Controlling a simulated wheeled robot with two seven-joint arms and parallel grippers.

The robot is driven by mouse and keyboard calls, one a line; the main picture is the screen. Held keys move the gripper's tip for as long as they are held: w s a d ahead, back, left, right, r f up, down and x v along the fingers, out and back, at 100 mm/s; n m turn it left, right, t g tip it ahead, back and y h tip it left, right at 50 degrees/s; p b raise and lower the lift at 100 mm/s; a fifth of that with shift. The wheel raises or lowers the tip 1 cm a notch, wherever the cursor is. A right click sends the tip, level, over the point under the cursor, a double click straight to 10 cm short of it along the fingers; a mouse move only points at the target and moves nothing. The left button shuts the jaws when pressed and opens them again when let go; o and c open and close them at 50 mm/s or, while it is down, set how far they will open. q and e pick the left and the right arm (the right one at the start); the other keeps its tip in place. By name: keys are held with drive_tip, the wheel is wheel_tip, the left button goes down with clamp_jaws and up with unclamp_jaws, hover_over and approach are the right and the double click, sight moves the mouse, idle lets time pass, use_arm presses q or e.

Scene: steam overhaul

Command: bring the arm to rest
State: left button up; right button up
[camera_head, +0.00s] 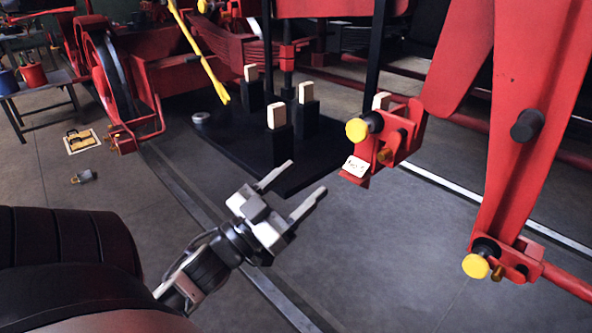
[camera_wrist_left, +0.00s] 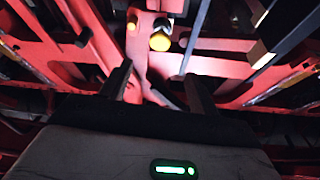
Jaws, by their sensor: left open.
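My left gripper (camera_head: 291,191) reaches in from the lower left in the head view. Its two pale fingers are spread apart with nothing between them. It hangs over the open grey floor, in front of a black base plate, and touches nothing. In the left wrist view its two dark fingers (camera_wrist_left: 157,85) stand apart, with red frame parts and a yellow knob (camera_wrist_left: 160,41) beyond them. My right gripper is in neither view.
A red bracket (camera_head: 390,150) with a yellow knob (camera_head: 357,130) hangs right of the gripper. Another yellow knob (camera_head: 475,266) sits lower right on a red link (camera_head: 520,130). The black base plate (camera_head: 225,140) bears black posts with pale blocks. Floor (camera_head: 370,270) is clear below.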

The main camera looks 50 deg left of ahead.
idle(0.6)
use_arm(q)
drive_tip(key=w+d+f+n+g+y, duration=0.15)
drive_tip(key=d+f+g, duration=0.45)
drive_tip(key=f, duration=0.7)
drive_tip(key=s+d+f+g+h, duration=0.1)
drive_tip(key=s+d+f+g, duration=0.2)
drive_tip(key=d+f, duration=0.3)
drive_tip(key=s+d+f+m+g+h, duration=0.1)
drive_tip(key=s+d+f+g+h, duration=0.1)
drive_tip(key=s+d+f, duration=0.2)
drive_tip(key=d+f, duration=0.2)
drive_tip(key=d, duration=0.2)
drive_tip(key=shift+s+d+f+g, duration=0.15)
drive_tip(key=shift+d+f+g, duration=0.1)
drive_tip(key=shift+f+g, duration=0.15)
drive_tip(key=shift+r, duration=0.1)
